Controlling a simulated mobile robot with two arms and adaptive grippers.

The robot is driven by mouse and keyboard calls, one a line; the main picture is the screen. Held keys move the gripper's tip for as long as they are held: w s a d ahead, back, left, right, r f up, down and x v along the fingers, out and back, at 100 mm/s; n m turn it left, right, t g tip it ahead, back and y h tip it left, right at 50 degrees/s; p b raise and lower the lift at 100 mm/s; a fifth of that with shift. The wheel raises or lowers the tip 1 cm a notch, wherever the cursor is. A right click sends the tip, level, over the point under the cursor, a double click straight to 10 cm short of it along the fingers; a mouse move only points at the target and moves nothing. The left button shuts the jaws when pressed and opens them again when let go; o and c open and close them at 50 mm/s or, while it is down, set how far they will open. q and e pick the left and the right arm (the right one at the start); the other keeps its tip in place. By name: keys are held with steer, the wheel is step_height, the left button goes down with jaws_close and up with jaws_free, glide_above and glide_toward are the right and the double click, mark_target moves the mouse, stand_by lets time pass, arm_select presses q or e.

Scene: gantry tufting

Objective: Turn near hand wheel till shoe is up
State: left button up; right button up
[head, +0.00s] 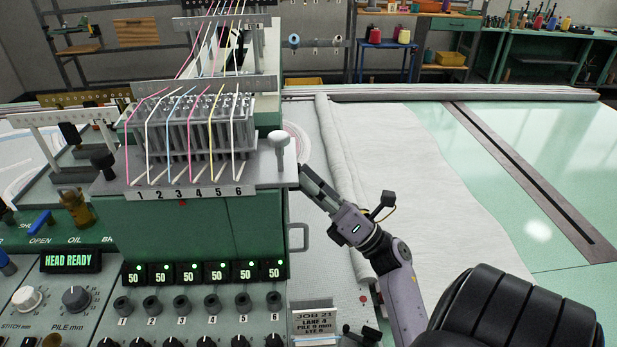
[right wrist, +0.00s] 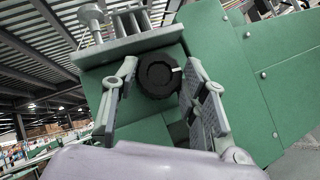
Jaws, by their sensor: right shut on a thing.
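A black round hand wheel (right wrist: 155,82) with a white mark on its rim sits on the green side of the machine head, under a grey plate, in the right wrist view. The white mark points to the upper right. My right gripper (right wrist: 160,74) has one finger on each side of the wheel and is shut on it. In the head view my right gripper (head: 306,180) is at the right side of the green machine head (head: 230,222), and the wheel is hidden there. I cannot make out the shoe. My left gripper is not in view.
White cloth (head: 430,170) lies to the right. A HEAD READY display (head: 70,260) is lit at left.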

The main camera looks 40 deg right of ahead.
steer(key=m+g+h+p, duration=0.2)
steer(key=m+g+p, duration=0.1)
steer(key=m+p, duration=0.2)
steer(key=r+m+g+h+p, duration=0.1)
steer(key=m+g+h+p, duration=0.2)
steer(key=m+p, duration=0.2)
steer(key=m+g+h+p, duration=0.3)
steer(key=m+p, duration=0.2)
steer(key=m, duration=0.1)
steer(key=shift+s+a+r+m, duration=0.2)
steer(key=shift+s+r+m, duration=0.05)
steer(key=shift+m, duration=0.15)
stand_by(0.3)
steer(key=o, duration=1.1)
steer(key=shift+o, duration=0.2)
steer(key=shift+r, duration=0.1)
